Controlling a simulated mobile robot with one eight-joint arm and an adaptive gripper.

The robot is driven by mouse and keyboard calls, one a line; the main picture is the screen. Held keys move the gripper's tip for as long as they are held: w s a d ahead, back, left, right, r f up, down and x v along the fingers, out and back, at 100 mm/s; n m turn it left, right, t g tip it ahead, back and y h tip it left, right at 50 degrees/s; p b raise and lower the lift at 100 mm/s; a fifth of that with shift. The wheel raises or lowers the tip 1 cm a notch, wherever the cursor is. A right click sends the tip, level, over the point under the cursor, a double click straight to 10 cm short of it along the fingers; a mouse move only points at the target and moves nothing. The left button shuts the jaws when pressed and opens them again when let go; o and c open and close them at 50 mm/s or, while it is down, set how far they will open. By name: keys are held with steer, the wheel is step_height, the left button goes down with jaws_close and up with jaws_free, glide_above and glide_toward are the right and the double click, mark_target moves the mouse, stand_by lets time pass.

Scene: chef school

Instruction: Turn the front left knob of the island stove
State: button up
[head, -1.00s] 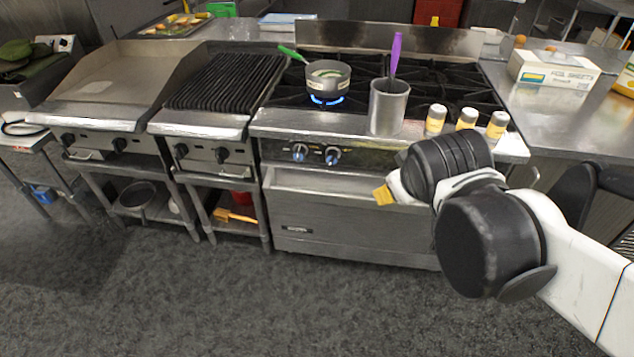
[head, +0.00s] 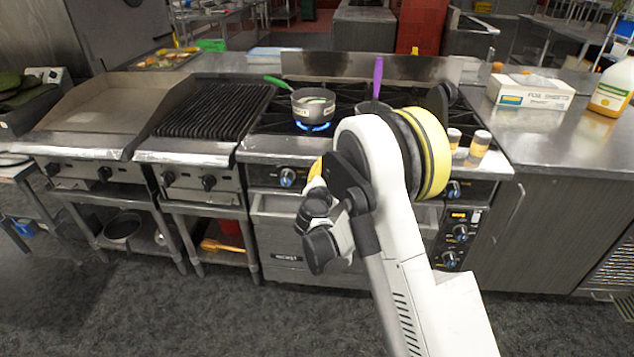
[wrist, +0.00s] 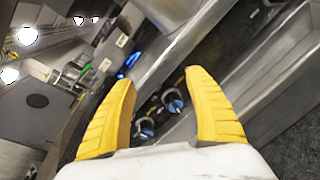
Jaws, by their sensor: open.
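The island stove (head: 265,150) stands ahead with a pan on a lit burner. Its front left knob (head: 287,177) shows on the front panel in the head view, just left of my gripper (head: 315,172), which hides the panel to its right. In the wrist view my gripper (wrist: 158,77) is open, with two yellow fingers apart and nothing held. Two knobs with blue marks, an upper one (wrist: 172,100) and a lower one (wrist: 145,128), show between the fingers, beyond them. I cannot tell which is the front left one there.
A small pan (head: 313,104) with a green handle sits over a blue flame. A metal container with a purple utensil (head: 378,75) is partly hidden by my arm. Shakers (head: 479,143) stand at the stove's front right. A grill (head: 212,110) adjoins on the left. The floor in front is clear.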

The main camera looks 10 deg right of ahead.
steer(key=w+a+f+n+t+y, duration=0.1)
steer(key=a+f+n+t, duration=0.25)
steer(key=f+n, duration=0.6)
steer(key=shift+m+g, duration=0.45)
steer(key=shift+m, duration=0.5)
steer(key=w+f+b, duration=0.1)
steer(key=w, duration=0.2)
steer(key=w+d+b, duration=0.1)
steer(key=w, duration=0.2)
steer(key=w+d+f+b, duration=0.1)
steer(key=w, duration=0.2)
steer(key=shift+w+f, duration=0.25)
steer(key=shift+f, duration=0.1)
steer(key=shift+w+d+r, duration=0.1)
steer(key=shift+w+d, duration=0.05)
steer(key=shift+w, duration=0.25)
steer(key=c, duration=1.2)
